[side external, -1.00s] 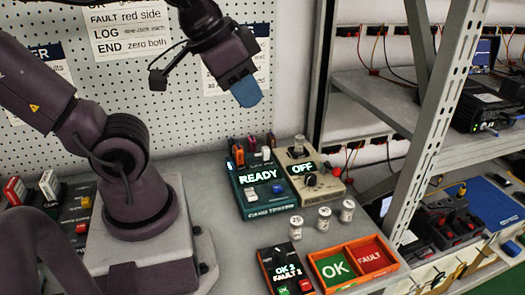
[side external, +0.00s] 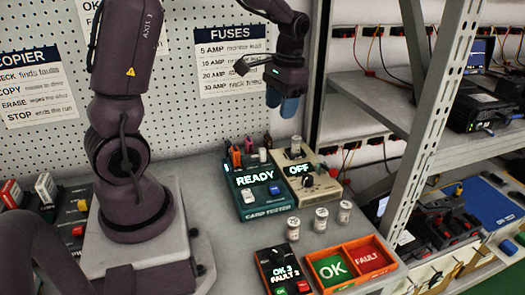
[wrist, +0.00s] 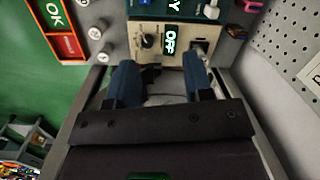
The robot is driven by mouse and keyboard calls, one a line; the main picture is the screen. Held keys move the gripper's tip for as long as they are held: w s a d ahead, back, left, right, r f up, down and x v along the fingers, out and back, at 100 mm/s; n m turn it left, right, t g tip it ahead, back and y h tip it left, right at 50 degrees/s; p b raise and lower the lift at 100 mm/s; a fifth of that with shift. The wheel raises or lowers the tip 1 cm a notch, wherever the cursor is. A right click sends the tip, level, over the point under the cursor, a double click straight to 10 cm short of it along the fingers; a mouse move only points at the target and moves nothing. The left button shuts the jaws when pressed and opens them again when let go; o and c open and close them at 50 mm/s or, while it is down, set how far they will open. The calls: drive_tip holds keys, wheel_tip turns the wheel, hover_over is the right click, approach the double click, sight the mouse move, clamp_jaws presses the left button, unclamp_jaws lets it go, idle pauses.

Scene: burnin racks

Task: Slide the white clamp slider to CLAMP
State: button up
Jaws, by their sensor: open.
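The teal card tester (side external: 262,211) stands on the bench, its display reading READY. A small white upright piece (side external: 263,155) near its back edge looks like the clamp slider; it also shows at the top of the wrist view (wrist: 211,12). Another white piece (side external: 249,197) sits at the tester's front beside a blue button (side external: 275,190). I cannot read any CLAMP label. My gripper (side external: 282,106) is open and empty, high above the back of the testers and apart from them. In the wrist view its blue fingers (wrist: 158,68) frame the beige box.
The beige box (side external: 322,192) beside the tester reads OFF and has a black knob. Several small cylinders stand in front, near the orange OK/FAULT tray (side external: 345,245). The shelf upright (side external: 432,120) rises to the right. Pegboard (side external: 190,110) stands behind.

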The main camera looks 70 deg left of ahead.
sight(263, 149)
drive_tip(key=shift+w+a+f+m+g, duration=1.5)
drive_tip(key=shift+w+a+f, duration=0.6)
drive_tip(key=shift+a+f, duration=2.9)
drive_tip(key=x, duration=0.3)
drive_tip(key=a+x, duration=0.1)
drive_tip(key=x, duration=0.7)
drive_tip(key=shift+s+a+r, duration=0.15)
drive_tip(key=shift+s+r, duration=0.05)
drive_tip(key=shift+s, duration=0.1)
